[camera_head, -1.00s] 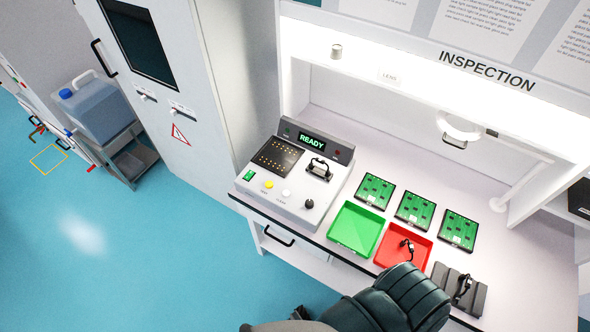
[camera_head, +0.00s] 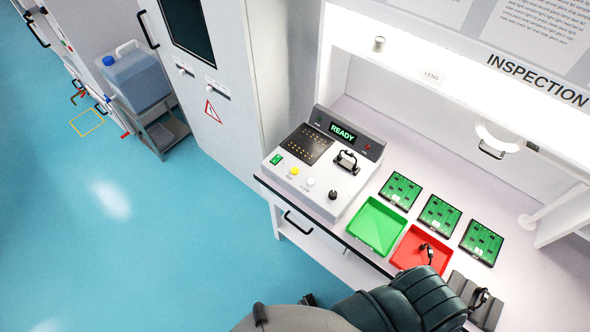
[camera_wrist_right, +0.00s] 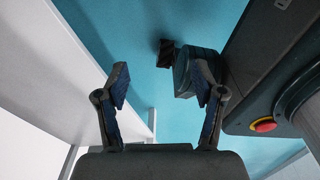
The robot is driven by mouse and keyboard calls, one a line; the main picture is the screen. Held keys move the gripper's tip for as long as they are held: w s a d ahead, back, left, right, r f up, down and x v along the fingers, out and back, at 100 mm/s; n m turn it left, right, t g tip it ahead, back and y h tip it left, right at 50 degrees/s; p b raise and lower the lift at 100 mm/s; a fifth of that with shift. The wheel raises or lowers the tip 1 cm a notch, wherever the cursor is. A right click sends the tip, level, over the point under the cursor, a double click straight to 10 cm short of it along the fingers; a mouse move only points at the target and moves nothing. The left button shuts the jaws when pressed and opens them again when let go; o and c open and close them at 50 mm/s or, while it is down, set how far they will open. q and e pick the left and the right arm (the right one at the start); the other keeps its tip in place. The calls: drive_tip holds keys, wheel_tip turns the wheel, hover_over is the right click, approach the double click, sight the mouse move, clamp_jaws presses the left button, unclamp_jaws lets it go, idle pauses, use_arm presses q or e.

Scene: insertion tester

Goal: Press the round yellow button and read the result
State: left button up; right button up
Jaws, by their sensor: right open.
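The tester (camera_head: 325,165) is a grey box on the bench in the head view, with a lit display (camera_head: 342,133) reading READY. The round yellow button (camera_head: 294,171) is on its sloped front panel, beside a white button (camera_head: 310,182) and a black knob (camera_head: 333,195). Nothing touches the yellow button. My right gripper (camera_wrist_right: 160,88) shows in the right wrist view with its two fingers apart and nothing between them. Blue floor lies beyond it. In the head view a dark arm link of mine is at the bottom, but no gripper fingers show. My left gripper is not in view.
A green tray (camera_head: 376,227) and a red tray (camera_head: 404,249) holding a small black part stand right of the tester. Green circuit boards (camera_head: 439,214) lie behind them. A dark fixture (camera_head: 485,297) is at the front right. A tall cabinet (camera_head: 213,80) stands at left.

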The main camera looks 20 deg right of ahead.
clamp_jaws()
idle(1.1)
